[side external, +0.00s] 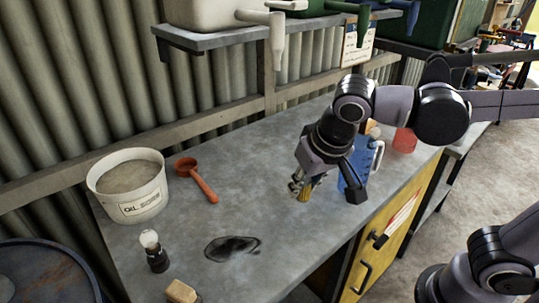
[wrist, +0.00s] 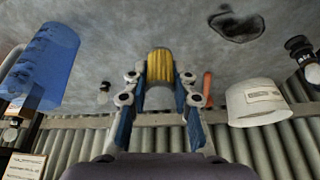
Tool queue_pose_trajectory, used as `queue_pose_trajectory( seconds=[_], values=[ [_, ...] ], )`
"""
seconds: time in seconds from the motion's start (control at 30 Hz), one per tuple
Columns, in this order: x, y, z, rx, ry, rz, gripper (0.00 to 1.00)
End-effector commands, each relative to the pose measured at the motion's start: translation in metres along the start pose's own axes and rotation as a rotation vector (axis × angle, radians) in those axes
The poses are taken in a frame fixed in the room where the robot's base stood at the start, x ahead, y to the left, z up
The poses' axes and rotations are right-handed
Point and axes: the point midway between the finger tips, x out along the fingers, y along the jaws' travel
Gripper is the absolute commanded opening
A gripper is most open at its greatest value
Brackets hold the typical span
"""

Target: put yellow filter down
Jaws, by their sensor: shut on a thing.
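The yellow filter (wrist: 160,64) is a small ribbed yellow cylinder between the two fingertips of my gripper (wrist: 160,82) in the wrist view. My gripper is shut on it. In the side external view, my gripper (side external: 300,187) points down over the middle of the grey workbench (side external: 262,150), and part of the filter (side external: 305,194) shows below the fingers. The filter is low over the bench top; I cannot tell whether it touches. The fingers partly hide it in the side external view.
A blue measuring jug (side external: 354,184) stands right of my gripper, partly hidden by my arm. A white bucket (side external: 128,203), an orange scoop (side external: 205,188), a dark oil stain (side external: 232,248) and a wooden block (side external: 181,291) are leftward. Bare bench lies between scoop and gripper.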

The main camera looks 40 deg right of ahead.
Motion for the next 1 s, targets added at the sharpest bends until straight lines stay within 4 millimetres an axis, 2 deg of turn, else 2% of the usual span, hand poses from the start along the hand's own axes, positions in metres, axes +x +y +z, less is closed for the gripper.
queue_pose_trajectory(
  seconds=[0.17,0.5,0.7,1.0],
  values=[
    [0.005,-0.012,0.009,-0.031,-0.001,-0.013,0.06],
    [0.032,-0.074,0.043,-0.031,0.0,-0.012,0.06],
    [0.045,-0.1,0.058,-0.027,-0.001,-0.01,0.06],
    [0.057,-0.11,0.066,-0.023,-0.001,-0.009,0.06]
  ],
)
